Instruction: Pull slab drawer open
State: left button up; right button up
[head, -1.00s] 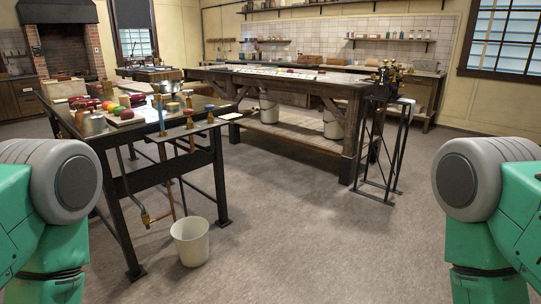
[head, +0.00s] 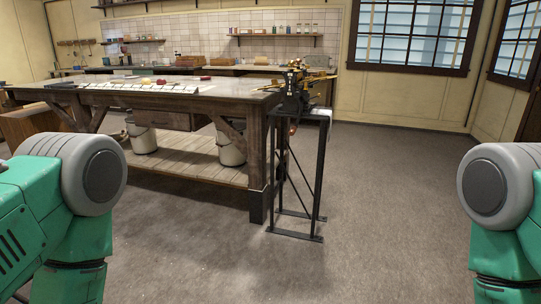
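The large wooden table (head: 232,100) stands ahead and to the left, with a pale slab area on its top. A dark wooden drawer front (head: 163,119) shows under the tabletop, between the table's braces. It looks shut, though it is far off and shadowed. Only green and grey parts of my two arms show at the left and right edges. Neither gripper is in view, so I cannot see what they hold.
A black metal stand (head: 319,175) with a brass and dark machine (head: 299,85) on top stands at the table's right end. White buckets (head: 231,148) sit on the table's lower shelf (head: 190,160). The floor in front and to the right is clear.

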aim_at(171, 121)
jog(key=i+u, duration=0.15)
jog(key=i, duration=0.4)
jog(key=i+l+u, duration=0.15)
jog(key=i, duration=0.45)
jog(key=i+l+u, duration=0.15)
jog(key=i, duration=0.4)
jog(key=i+j+u, duration=0.3)
jog(key=i, duration=0.65)
jog(key=i+u, duration=0.25)
jog(key=i, duration=0.7)
